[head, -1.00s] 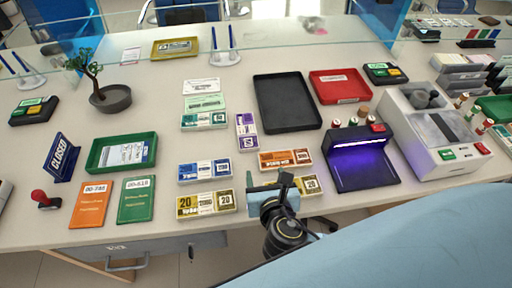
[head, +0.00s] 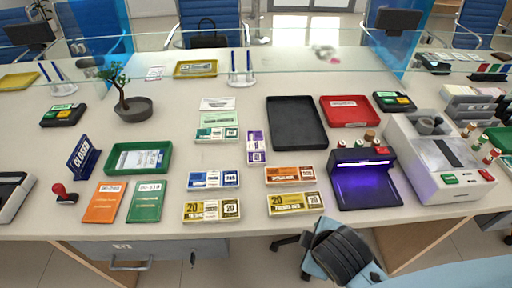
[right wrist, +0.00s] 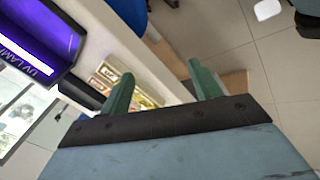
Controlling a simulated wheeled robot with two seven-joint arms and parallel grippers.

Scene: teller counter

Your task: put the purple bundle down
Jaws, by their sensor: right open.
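The purple bundle (head: 256,147) lies flat on the counter in the head view, just left of the black tray (head: 297,138) and right of the green bundle (head: 217,134). Nothing touches it from above. In the right wrist view my right gripper (right wrist: 160,74) has its two green fingers wide apart with nothing between them. It is off the counter's front edge, well away from the purple bundle. In the head view my right arm shows below the edge, and its fingers cannot be made out. My left gripper is out of view.
Orange (head: 290,174), yellow (head: 296,202) and blue (head: 213,179) bundles lie nearby. The UV lamp (head: 364,190) and a counting machine (head: 444,165) stand to the right. A red tray (head: 345,111) sits behind. A glass screen runs along the back.

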